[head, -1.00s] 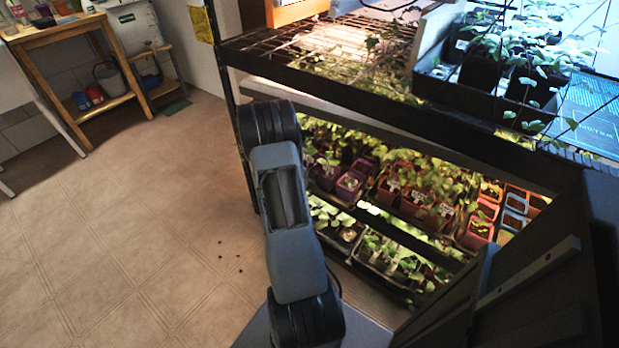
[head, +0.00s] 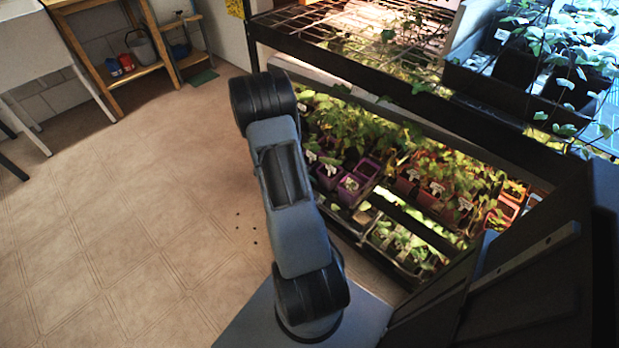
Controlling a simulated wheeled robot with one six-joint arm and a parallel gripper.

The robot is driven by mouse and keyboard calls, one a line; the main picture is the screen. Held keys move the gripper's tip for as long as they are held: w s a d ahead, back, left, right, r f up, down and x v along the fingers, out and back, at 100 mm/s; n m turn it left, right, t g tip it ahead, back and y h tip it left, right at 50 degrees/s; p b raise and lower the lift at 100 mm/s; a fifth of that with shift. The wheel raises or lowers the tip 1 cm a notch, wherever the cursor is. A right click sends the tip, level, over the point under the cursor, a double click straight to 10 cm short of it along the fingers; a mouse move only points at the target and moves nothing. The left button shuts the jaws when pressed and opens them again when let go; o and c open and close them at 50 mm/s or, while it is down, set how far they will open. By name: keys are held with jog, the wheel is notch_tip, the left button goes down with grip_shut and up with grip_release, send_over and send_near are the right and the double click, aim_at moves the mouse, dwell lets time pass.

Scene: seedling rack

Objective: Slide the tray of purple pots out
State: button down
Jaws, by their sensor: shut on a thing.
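The tray (head: 354,204) of purple pots stands on the rack's middle level, just right of my arm. A purple pot (head: 349,186) with a small seedling sits at its front corner, and others with white labels and leafy seedlings stand behind. The tray's front right corner juts out past the shelf's front edge. My arm hides its left part. My gripper is not visible; my own arm links cover the place where the arm ends.
Reddish pots (head: 436,190) stand right of the purple ones on the same level. Lower seedlings (head: 400,243) grow beneath. The upper shelf's dark front beam (head: 400,95) runs above. Tiled floor (head: 120,220) to the left is open, with a wooden side table (head: 125,75) farther back.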

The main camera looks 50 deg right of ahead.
jog(key=shift+a, duration=0.2)
jog(key=c, duration=1)
grip_release()
jog(key=p+v, duration=0.4)
jog(key=v, duration=0.9)
jog(key=shift+w+a+r, duration=0.15)
jog(key=shift+a+r, duration=0.05)
jog(key=shift+r, duration=0.1)
